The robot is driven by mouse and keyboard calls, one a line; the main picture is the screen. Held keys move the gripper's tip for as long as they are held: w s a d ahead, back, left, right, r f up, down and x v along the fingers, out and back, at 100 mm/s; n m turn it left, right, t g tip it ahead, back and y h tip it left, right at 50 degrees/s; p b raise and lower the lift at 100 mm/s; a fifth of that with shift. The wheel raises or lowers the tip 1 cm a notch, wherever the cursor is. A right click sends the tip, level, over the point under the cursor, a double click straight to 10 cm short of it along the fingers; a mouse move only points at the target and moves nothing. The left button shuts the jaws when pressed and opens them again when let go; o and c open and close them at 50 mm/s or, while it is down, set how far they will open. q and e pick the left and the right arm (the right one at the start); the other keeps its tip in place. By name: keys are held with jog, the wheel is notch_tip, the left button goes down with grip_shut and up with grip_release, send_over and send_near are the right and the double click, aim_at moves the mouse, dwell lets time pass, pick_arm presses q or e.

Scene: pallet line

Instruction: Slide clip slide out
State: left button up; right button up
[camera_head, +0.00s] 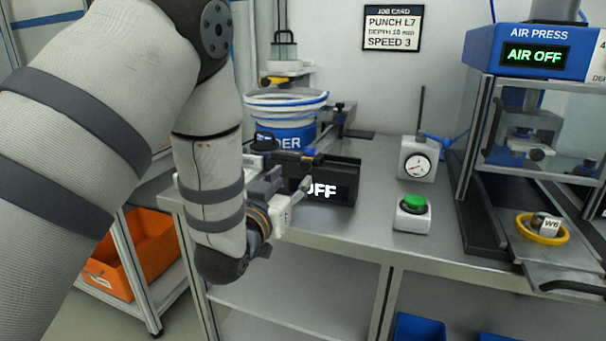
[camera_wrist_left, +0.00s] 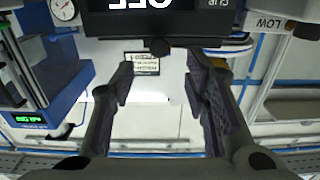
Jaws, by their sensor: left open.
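The blue and white feeder (camera_head: 287,133) stands at the back left of the steel bench. A black box (camera_head: 343,186) with a lit OFF display sits in front of it, partly hidden by my left arm. I cannot tell for sure which part is the clip slide. In the left wrist view the black box (camera_wrist_left: 215,28) is upside down along the top edge, with a dark knob (camera_wrist_left: 158,46) on its edge. My left gripper (camera_wrist_left: 159,80) is open and empty, its fingers on either side of the knob's line, apparently short of it. My right gripper is not in view.
A gauge (camera_head: 417,158) and a green button (camera_head: 412,205) stand on the bench right of the box. The air press (camera_head: 530,50) reads AIR OFF, with a yellow ring (camera_head: 541,229) at its front. An orange bin (camera_head: 135,258) is low left. The bench middle is clear.

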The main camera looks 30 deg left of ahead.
aim_at(305, 167)
pick_arm(q)
jog(key=x, duration=0.6)
jog(key=shift+w+f, duration=0.1)
jog(key=shift+w, duration=0.25)
grip_shut()
